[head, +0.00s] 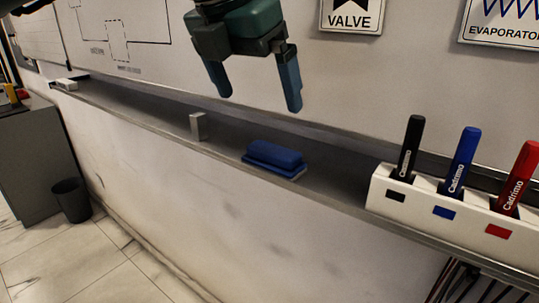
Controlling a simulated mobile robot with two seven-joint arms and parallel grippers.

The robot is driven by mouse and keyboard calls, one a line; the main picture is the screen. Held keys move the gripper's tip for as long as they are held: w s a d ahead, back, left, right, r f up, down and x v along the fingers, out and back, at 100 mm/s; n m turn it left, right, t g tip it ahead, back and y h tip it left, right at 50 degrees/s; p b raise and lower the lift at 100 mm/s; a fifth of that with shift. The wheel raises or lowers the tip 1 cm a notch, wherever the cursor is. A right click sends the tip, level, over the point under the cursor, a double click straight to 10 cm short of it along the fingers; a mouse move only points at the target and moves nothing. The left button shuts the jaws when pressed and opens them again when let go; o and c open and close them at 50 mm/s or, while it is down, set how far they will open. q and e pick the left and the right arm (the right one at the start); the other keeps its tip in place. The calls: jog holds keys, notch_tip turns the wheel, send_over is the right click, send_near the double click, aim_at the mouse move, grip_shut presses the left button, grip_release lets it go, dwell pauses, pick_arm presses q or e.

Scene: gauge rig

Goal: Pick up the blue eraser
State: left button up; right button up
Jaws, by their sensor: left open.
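The blue eraser (275,157) lies on the narrow grey ledge (225,138) below the whiteboard, near the middle of the head view. My left gripper (258,97) hangs above the ledge, with its two blue fingers pointing down and spread apart. It is open and empty. It appears above the eraser in the picture, with a clear gap between them. My right gripper is not in view.
A white holder (459,222) with black (410,146), blue (460,160) and red (519,177) markers stands on the ledge at right. A small white block (198,126) stands left of the eraser. The whiteboard (345,80) rises behind. A dark bin (71,199) stands on the floor.

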aim_at(274, 148)
pick_arm(q)
jog(key=x, duration=0.7)
jog(key=shift+w+a, duration=0.15)
jog(key=shift+a, duration=0.05)
jog(key=shift+p+x, duration=0.35)
jog(key=shift+x, duration=2.5)
jog(key=shift+d+r, duration=0.1)
jog(key=c, duration=0.6)
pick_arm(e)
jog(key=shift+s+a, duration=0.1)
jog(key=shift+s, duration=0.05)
pick_arm(q)
jog(key=shift+r, duration=0.1)
jog(key=shift+c, duration=0.2)
